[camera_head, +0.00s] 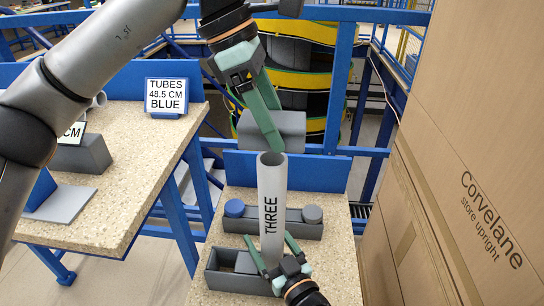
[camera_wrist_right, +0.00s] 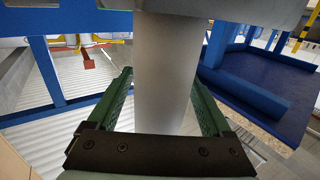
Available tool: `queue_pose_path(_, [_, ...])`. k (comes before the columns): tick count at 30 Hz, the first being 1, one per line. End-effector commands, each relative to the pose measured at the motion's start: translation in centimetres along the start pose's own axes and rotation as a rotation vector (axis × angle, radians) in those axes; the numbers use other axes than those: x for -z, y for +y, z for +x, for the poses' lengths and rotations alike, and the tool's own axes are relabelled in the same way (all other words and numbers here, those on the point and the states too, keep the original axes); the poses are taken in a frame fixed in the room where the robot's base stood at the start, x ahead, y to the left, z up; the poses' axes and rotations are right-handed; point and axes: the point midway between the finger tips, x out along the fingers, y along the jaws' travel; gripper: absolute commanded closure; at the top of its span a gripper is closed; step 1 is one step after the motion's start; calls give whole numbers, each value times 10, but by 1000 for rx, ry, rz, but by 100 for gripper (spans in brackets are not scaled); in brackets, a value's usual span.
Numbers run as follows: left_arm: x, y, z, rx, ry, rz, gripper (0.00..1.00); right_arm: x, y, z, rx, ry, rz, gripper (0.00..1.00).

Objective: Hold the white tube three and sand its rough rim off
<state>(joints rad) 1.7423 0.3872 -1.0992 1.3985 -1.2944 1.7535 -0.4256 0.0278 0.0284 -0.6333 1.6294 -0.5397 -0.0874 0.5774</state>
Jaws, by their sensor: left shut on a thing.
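The white tube three (camera_head: 271,205), marked THREE, stands upright with its open top rim facing up. My right gripper (camera_head: 272,250) is low on the tube, with a green finger on each side. My left gripper (camera_head: 265,118) comes down from above, shut on a grey block (camera_head: 290,124). The block is at the far side of the rim, just above it in the picture; I cannot tell if they touch. The tube's lower end is hidden by the right gripper.
A large cardboard box (camera_head: 470,130) stands close on the right. A left table (camera_head: 130,150) carries a tube sign (camera_head: 166,96).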

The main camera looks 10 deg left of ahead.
Motion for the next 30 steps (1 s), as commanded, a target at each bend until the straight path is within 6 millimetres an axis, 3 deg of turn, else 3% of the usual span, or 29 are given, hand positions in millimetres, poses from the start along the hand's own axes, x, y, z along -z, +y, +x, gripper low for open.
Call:
queue_pose_path(3, [0, 0, -1, -1, -1, 0, 89, 2, 0, 0, 1, 4, 0, 5])
queue_pose_path(11, [0, 0, -1, -1, -1, 0, 89, 3, 0, -1, 1, 7, 1, 5])
queue_pose_path(24, [0, 0, -1, -1, -1, 0, 89, 1, 0, -63, 1, 3, 1, 5])
queue_pose_path(30, [0, 0, -1, -1, -1, 0, 89, 2, 0, -74, 1, 5, 1, 5])
